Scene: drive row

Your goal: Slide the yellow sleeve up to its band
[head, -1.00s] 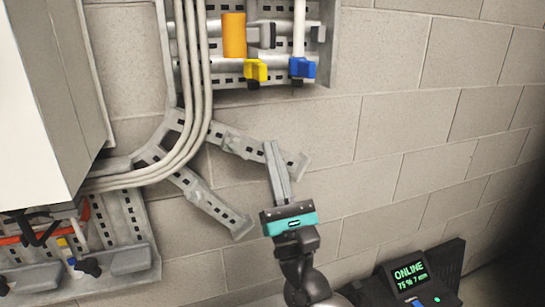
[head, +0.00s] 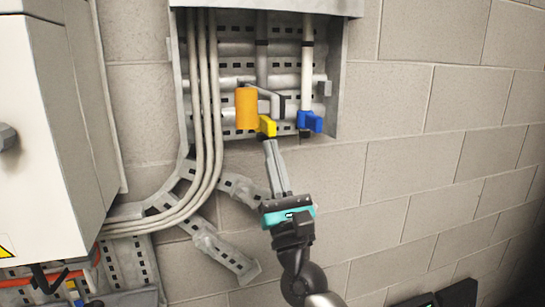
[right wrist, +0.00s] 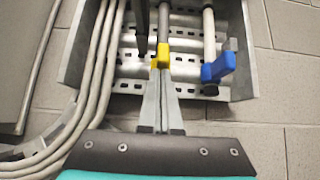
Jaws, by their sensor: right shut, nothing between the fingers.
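A dark band (head: 262,42) shows higher on that rod. My right gripper (head: 270,146) is shut and empty, pointing up, with its tips just under the yellow sleeve. In the right wrist view the tips (right wrist: 160,76) overlap its lower edge; I cannot tell whether they touch. My left gripper is out of view.
A blue sleeve (head: 309,122) sits on a white rod to the right. Pale cables (head: 206,90) run down the tray's left side and bend left toward a white cabinet (head: 30,140). A grey bracket (head: 228,258) is at lower left. The block wall at right is clear.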

